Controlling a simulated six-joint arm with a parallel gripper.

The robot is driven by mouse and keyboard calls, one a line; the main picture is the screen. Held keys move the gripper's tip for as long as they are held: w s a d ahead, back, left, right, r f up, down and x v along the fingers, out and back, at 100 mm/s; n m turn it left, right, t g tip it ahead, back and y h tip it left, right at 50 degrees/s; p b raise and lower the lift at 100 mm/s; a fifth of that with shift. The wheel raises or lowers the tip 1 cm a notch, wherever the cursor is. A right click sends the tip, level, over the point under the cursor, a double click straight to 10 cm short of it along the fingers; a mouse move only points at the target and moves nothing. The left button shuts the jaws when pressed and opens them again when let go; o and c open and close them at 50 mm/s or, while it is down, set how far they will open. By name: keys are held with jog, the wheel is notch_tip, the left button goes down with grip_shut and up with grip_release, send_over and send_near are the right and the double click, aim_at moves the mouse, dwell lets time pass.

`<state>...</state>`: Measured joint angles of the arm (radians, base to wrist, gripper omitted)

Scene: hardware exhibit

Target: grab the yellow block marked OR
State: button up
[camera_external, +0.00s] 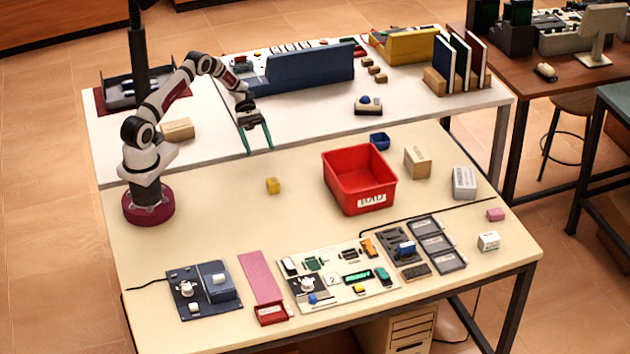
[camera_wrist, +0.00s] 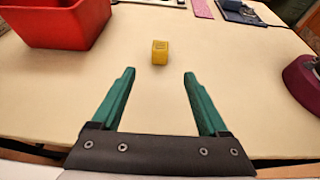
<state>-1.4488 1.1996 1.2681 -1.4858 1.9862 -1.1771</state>
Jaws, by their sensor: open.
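A small yellow block (camera_external: 273,185) stands alone on the cream table, left of the red bin. In the wrist view the yellow block (camera_wrist: 160,52) is ahead of my fingertips, centred between them. A mark on its face is too small to read. My gripper (camera_external: 257,141) is open and empty, with green fingers pointing down, behind and above the block in the external view. In the wrist view my gripper (camera_wrist: 158,75) shows both fingers spread wide, apart from the block.
A red bin (camera_external: 358,180) stands right of the block; it also shows in the wrist view (camera_wrist: 64,30). A small blue container (camera_external: 379,141) and a tan block (camera_external: 417,162) are further right. Electronics boards (camera_external: 338,275) lie along the front. The table around the block is clear.

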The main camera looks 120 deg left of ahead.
aim_at(272, 180)
jog(key=x, duration=0.9)
jog(key=r+x, duration=0.1)
jog(key=x, duration=0.4)
jog(key=shift+w+d+f, duration=0.15)
jog(key=shift+w+d, duration=0.1)
jog(key=shift+d, duration=0.1)
grip_shut()
